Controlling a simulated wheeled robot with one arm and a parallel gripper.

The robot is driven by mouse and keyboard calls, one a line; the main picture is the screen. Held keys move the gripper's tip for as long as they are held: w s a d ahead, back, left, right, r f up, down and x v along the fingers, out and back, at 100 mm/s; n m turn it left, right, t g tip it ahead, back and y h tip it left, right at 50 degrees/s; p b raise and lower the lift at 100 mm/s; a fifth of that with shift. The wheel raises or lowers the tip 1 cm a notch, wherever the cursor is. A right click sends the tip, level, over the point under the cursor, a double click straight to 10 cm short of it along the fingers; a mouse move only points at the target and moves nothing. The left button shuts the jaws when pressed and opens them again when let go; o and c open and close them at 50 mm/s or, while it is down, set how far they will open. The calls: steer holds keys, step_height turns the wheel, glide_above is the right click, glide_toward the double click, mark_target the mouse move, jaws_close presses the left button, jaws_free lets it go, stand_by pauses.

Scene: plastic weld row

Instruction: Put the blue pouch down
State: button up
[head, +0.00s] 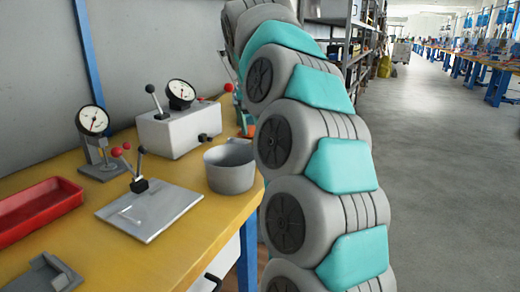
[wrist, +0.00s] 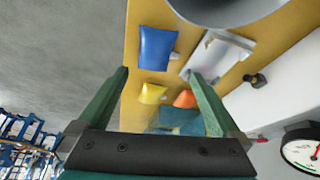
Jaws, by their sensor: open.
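The blue pouch (wrist: 158,46) lies on the yellow bench top in the wrist view, near the bench edge at left. My gripper (wrist: 159,75) is open, its two green fingers spread wide. The pouch shows just beyond the fingertips, between their lines, and nothing is held. I cannot tell how far the fingertips are from it. In the head view my arm hides the gripper, and the pouch does not show.
A yellow pouch (wrist: 152,93) and an orange pouch (wrist: 185,99) lie close by. A grey pot (head: 230,166), a red tray (head: 37,209), a metal plate (head: 150,211) and a grey box with a gauge (head: 180,131) stand on the bench (head: 95,262). Open floor (head: 440,180) lies right.

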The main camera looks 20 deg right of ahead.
steer(key=shift+p+x, duration=0.5)
steer(key=shift+x, duration=3.25)
steer(key=shift+s, duration=0.2)
steer(key=c, duration=1.2)
